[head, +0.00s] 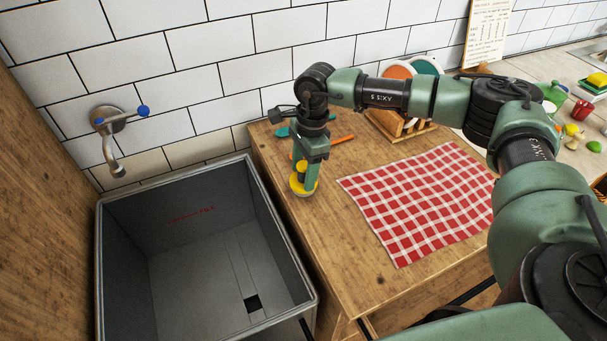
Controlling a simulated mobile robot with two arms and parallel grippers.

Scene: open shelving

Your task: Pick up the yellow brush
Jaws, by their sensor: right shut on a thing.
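The yellow brush (300,188) is a small round thing with a dark upper part. It is upright at the left part of the wooden counter (330,240), close to the sink's edge. My right gripper (303,168) points down over it and is shut on its upper part. The gripper hides part of the brush, and I cannot tell whether the brush touches the counter. My left gripper is not in view.
A deep grey sink (190,270) is left of the brush, below a wall tap (112,140). A red checked cloth (420,200) lies to the right. Behind are an orange utensil (342,140), a teal utensil (283,132) and a wooden dish rack (398,128) with plates.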

